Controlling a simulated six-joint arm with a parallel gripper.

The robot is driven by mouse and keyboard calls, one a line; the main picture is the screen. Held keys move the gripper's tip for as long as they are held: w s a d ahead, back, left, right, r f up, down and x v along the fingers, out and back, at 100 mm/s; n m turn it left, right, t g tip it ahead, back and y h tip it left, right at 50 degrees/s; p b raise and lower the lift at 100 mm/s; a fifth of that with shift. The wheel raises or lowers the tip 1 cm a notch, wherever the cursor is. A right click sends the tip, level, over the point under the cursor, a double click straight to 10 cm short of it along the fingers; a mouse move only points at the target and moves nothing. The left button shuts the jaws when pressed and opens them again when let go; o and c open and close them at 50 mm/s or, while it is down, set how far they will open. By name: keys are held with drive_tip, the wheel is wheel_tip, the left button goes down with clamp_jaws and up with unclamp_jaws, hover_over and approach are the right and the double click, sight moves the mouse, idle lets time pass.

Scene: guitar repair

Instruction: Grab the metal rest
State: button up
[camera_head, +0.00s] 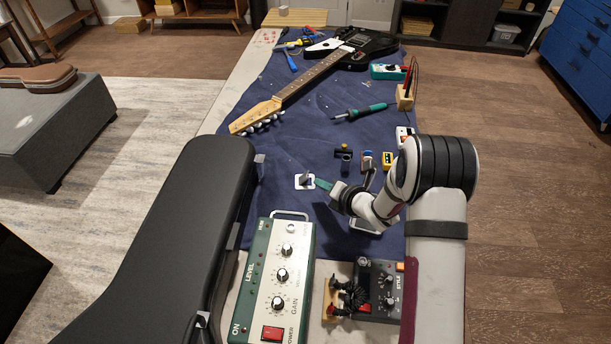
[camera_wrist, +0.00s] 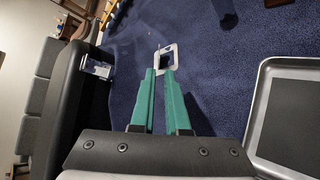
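The metal rest (camera_head: 305,181) is a small pale square plate with a dark upright part on the blue mat (camera_head: 290,150). It stands left of my gripper (camera_head: 321,184) in the head view. In the wrist view the rest (camera_wrist: 165,57) lies just beyond the green fingertips, in line with the gap between them. My gripper (camera_wrist: 161,73) is open, with a narrow gap between its fingers and nothing visibly held. The fingertips look close to the rest; I cannot tell whether they touch it.
A green amplifier box (camera_head: 277,285) and a black guitar case (camera_head: 185,230) are near the front. A metal tray (camera_wrist: 257,115) lies right in the wrist view. Mat left of the rest is clear.

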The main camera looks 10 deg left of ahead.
sight(305, 178)
drive_tip(key=x, duration=0.9)
drive_tip(key=shift+w+d+r, duration=0.1)
clamp_jaws()
idle(1.0)
drive_tip(key=shift+r, duration=0.1)
